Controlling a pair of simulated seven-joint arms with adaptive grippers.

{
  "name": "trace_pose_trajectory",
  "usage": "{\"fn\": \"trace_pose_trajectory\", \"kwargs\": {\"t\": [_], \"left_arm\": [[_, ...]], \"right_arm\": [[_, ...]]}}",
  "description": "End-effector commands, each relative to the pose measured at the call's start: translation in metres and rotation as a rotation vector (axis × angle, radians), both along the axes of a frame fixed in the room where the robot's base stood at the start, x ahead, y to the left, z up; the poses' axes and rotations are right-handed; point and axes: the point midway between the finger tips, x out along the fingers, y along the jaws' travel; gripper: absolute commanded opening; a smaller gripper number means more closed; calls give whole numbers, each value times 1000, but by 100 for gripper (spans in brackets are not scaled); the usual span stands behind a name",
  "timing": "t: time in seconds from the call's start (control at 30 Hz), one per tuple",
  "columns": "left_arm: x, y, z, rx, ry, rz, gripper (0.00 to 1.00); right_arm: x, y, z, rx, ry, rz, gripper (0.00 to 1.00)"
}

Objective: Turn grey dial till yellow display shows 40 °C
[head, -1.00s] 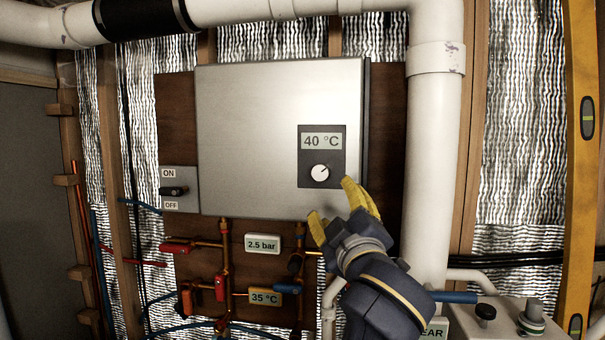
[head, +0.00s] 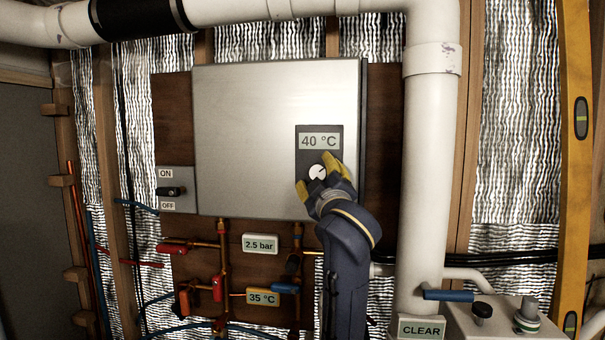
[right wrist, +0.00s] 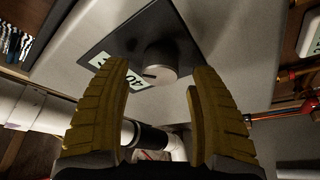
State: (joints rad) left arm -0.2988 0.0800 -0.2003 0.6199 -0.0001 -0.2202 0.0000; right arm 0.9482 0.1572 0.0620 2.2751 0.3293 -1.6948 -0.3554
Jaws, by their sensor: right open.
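The grey dial (head: 317,172) is a round knob on a dark panel (head: 306,133) at the heater cabinet's lower right. The grey display (head: 319,141) above the dial reads 40 °C. The yellow display (head: 263,298) among the pipes below the cabinet reads 35 °C. My right gripper (head: 318,174) is open at the dial, with one yellow finger to its lower left and one to its upper right. In the right wrist view, the dial (right wrist: 160,62) sits just beyond the gap between the open fingers (right wrist: 157,74), not gripped. My left gripper is out of view.
An ON/OFF switch (head: 172,191) is left of the cabinet (head: 265,130). A 2.5 bar display (head: 261,244) and red valve handles (head: 172,248) are below. A thick white pipe (head: 428,180) runs down at the right, near my right arm. A CLEAR label (head: 421,330) is at the bottom.

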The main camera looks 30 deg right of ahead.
Motion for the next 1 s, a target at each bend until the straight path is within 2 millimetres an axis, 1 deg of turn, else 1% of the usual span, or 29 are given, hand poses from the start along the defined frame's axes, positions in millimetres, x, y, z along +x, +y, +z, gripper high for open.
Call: {"fn": "trace_pose_trajectory", "kwargs": {"t": [0.1,0.23,0.63,1.0], "left_arm": [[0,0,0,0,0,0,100],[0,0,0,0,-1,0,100],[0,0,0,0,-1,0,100],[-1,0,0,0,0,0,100]], "right_arm": [[5,-10,2,0,0,-10,61],[8,-16,4,-1,1,-17,61],[10,-18,4,1,-1,-19,62],[9,-18,4,1,0,-18,19]]}}
